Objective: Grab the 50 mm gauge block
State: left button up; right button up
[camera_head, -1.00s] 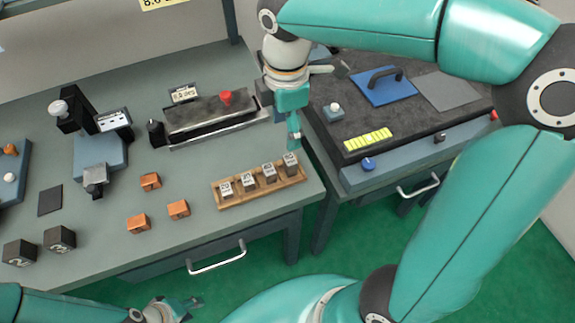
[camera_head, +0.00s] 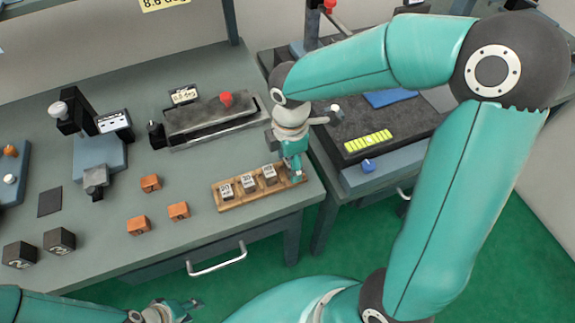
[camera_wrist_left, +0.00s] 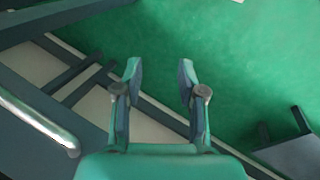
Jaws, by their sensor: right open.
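A wooden rack (camera_head: 235,203) near the bench's front right corner holds a row of small grey gauge blocks with white number labels. Three blocks show in the head view: the left one (camera_head: 227,192), the middle one (camera_head: 248,183) and the right one (camera_head: 269,175); their small numbers are hard to read. The rack's right-end block is hidden by my right gripper (camera_head: 296,175), which points down there with open jaws. Whether the fingers touch that block cannot be told. My left gripper (camera_head: 184,306) is open and empty in front of the bench; its spread fingers show in the left wrist view (camera_wrist_left: 160,80).
Several copper-coloured blocks (camera_head: 178,210) lie left of the rack. Dark numbered cubes (camera_head: 59,240) stand at the front left. A grey device with a red knob (camera_head: 226,98) is behind the rack. A second bench with a dark plate (camera_head: 350,127) stands to the right.

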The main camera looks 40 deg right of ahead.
grip_shut()
dwell(0.3)
